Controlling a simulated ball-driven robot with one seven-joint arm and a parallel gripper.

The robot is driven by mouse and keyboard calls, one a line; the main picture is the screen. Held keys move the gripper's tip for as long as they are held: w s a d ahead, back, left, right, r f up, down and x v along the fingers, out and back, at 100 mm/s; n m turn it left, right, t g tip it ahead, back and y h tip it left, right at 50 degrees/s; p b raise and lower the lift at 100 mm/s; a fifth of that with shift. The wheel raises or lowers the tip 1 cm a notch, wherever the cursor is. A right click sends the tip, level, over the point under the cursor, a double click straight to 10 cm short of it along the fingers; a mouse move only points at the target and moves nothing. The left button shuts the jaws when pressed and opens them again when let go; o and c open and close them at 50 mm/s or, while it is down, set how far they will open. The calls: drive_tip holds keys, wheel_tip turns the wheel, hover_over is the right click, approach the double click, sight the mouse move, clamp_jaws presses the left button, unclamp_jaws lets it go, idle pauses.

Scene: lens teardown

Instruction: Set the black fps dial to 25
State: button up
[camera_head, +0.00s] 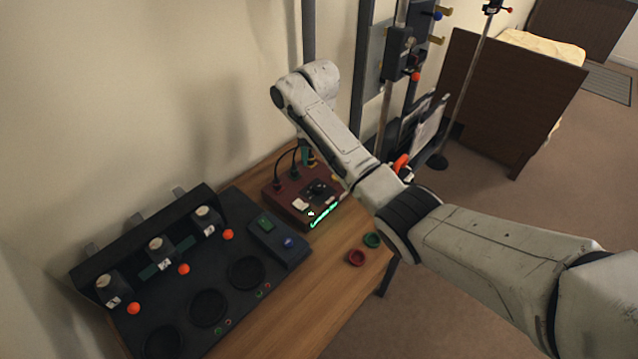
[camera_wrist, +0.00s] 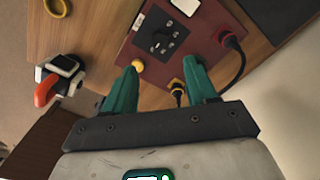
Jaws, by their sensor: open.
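The black fps dial (camera_wrist: 160,40) sits on a dark square plate with pale marks on top of a dark red box (camera_wrist: 201,38). In the head view the dial (camera_head: 318,188) is small, and the box (camera_head: 285,204) stands on the wooden table. The setting is too small to read. My gripper (camera_wrist: 163,66) is open, its two green fingers apart with nothing between them. In the wrist view the fingertips lie just below the dial plate, near the box's edge, apart from the dial. In the head view my arm mostly hides the gripper.
A yellow knob (camera_wrist: 138,65), a red plug (camera_wrist: 229,40) and a yellow plug (camera_wrist: 178,87) with black cables are near the fingers. A black station (camera_head: 250,229) fills the table's left.

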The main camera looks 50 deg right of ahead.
sight(318, 187)
wheel_tip(318, 187, down, 10)
drive_tip(key=shift+f, duration=0.2)
drive_tip(key=shift+c, duration=0.3)
drive_tip(key=shift+a, duration=0.1)
drive_tip(key=c, duration=1)
drive_tip(key=n+p, duration=0.1)
drive_tip(key=n, duration=0.3)
drive_tip(key=shift+n, duration=2.4)
